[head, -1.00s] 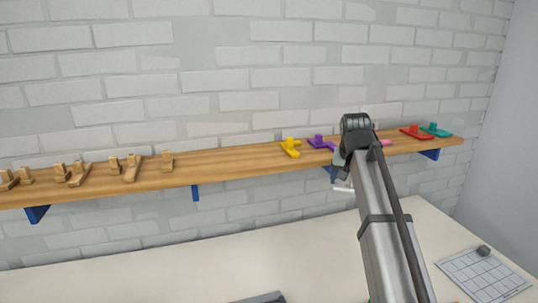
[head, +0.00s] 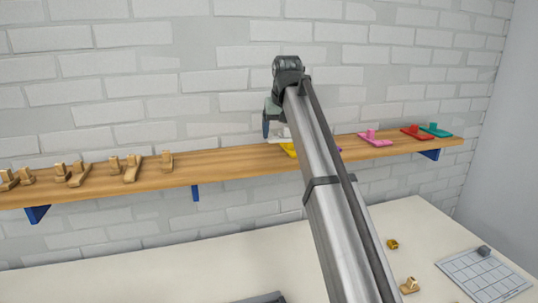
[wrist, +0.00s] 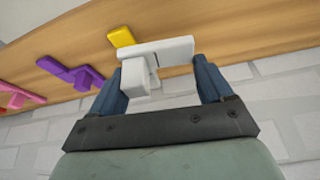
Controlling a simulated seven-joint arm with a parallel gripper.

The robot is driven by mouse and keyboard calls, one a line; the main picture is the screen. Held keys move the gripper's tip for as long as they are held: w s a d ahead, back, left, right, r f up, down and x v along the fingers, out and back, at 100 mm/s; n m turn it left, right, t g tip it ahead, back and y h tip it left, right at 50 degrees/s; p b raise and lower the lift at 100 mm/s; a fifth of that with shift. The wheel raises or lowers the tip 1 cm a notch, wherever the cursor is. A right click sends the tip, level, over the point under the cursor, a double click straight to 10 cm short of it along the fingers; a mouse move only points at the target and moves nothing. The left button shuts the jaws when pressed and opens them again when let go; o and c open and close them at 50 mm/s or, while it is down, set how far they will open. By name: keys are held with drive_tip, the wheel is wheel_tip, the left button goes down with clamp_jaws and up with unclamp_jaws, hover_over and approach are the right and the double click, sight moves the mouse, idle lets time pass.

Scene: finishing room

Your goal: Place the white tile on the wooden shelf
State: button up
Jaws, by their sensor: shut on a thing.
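The white tile (wrist: 178,50) is a flat bar with a raised block, held between the two blue fingers of my gripper (wrist: 160,77) in the wrist view. My gripper (head: 271,130) is shut on it. In the head view only a white sliver of the tile (head: 280,140) shows, beside my arm and just above the yellow tile (head: 290,150). The wooden shelf (head: 228,161) runs along the brick wall. It also shows in the wrist view (wrist: 205,22) behind the white tile. I cannot tell whether the white tile touches the shelf.
Pink (head: 374,138), red (head: 415,132) and teal (head: 435,130) tiles sit on the shelf to the right. The purple tile (wrist: 70,74) is mostly hidden by my arm in the head view. Several wooden pieces (head: 131,168) stand at the left. Bare shelf lies between them and the yellow tile.

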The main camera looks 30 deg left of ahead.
wheel_tip(320, 180, up, 4)
drive_tip(key=n, duration=0.1)
hover_over(227, 157)
drive_tip(key=d, duration=0.1)
drive_tip(key=shift+s+f, duration=0.2)
drive_tip(key=shift+f, duration=2.35)
drive_tip(key=shift+s+f, duration=0.15)
drive_tip(key=shift+f, duration=2.35)
drive_tip(key=shift+f, duration=0.15)
drive_tip(key=o, duration=1.2)
drive_tip(key=v, duration=1.2)
drive_tip(key=shift+w+d+r, duration=0.15)
drive_tip(key=shift+w+r, duration=0.05)
